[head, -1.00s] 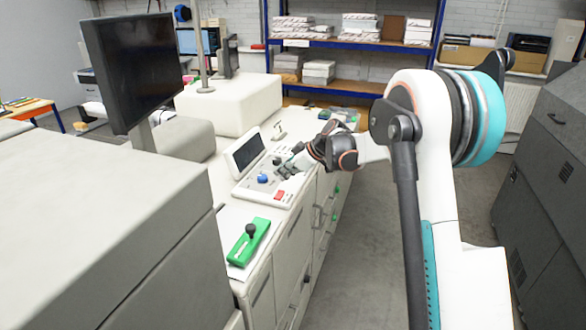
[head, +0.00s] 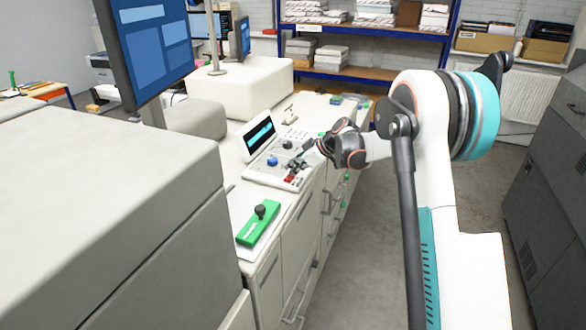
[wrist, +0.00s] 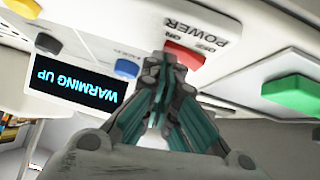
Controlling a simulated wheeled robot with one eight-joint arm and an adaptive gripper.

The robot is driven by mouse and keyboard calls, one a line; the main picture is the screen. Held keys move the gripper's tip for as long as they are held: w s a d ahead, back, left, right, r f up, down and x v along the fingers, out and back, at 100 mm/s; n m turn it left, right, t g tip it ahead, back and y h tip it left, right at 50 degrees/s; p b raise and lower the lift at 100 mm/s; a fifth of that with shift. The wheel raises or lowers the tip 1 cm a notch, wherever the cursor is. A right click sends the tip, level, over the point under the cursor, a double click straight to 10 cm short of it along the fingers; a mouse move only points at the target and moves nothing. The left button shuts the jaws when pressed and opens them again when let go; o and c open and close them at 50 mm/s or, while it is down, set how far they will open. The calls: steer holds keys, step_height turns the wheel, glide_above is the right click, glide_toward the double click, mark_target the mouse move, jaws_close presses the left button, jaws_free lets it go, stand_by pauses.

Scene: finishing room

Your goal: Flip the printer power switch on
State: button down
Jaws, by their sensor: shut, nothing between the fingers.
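The red power switch (wrist: 184,56) is on the printer's control panel, beside the "POWER", "ON" and "OFF" labels in the wrist view. It also shows in the head view (head: 290,178) at the panel's near right corner. My gripper (wrist: 160,62) is shut and empty, its fingertips right at the switch; I cannot tell whether they touch. In the head view my gripper (head: 306,166) reaches over the panel from the right. The panel's small display (wrist: 72,83) is lit and reads "WARMING UP", upside down in the wrist view.
A blue knob (head: 272,160) and a dark knob (head: 287,145) sit near the switch. A green block with a dark knob (head: 259,225) lies nearer on the counter. A large monitor (head: 150,45) stands at left, lit blue. The aisle floor right of the counter is clear.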

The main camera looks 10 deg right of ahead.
steer(key=shift+s, duration=0.1)
steer(key=shift+s+a+r, duration=0.1)
steer(key=shift+s+a, duration=0.35)
steer(key=shift+s, duration=0.1)
stand_by(0.3)
